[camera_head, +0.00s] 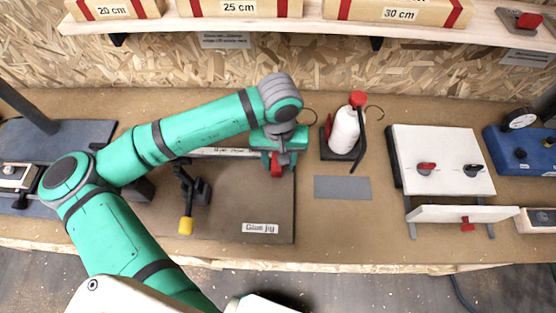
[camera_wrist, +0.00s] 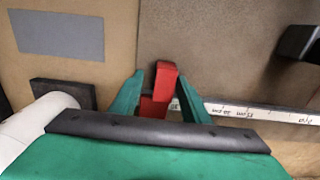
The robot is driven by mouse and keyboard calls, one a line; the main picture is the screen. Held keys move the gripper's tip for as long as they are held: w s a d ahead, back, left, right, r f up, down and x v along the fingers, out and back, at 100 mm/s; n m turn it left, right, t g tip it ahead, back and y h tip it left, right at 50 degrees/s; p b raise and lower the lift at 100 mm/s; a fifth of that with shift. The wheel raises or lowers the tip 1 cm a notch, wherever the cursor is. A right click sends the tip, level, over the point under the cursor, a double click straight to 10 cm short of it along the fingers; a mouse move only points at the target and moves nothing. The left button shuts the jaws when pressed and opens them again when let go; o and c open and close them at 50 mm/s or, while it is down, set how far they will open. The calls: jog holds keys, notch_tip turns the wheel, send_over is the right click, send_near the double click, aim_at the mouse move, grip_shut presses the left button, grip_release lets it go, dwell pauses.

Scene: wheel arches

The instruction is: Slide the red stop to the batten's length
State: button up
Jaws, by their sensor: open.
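The red stop (camera_head: 277,170) is at the back right of the brown glue jig (camera_head: 225,220). In the wrist view, the red stop (camera_wrist: 164,82) stands by the end of a white ruler (camera_wrist: 265,115), near its 30 mark. My gripper (camera_head: 279,158) is over the stop, pointing down. In the wrist view, the green fingers of my gripper (camera_wrist: 159,80) stand on either side of the stop, open, with a small gap visible. My arm hides part of the ruler in the head view. I cannot make out a loose batten on the jig.
A black clamp with a yellow handle (camera_head: 186,222) stands on the jig. A white bottle with a red cap (camera_head: 344,132) stands close right of my gripper. A grey mat (camera_head: 342,188) and white panel (camera_head: 445,150) are further right. Labelled bundles (camera_head: 240,8) lie on the shelf.

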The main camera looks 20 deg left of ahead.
notch_tip(320, 180, up, 10)
jog(key=shift+s+f, duration=0.15)
jog(key=shift+f, duration=0.05)
jog(key=shift+r, duration=0.65)
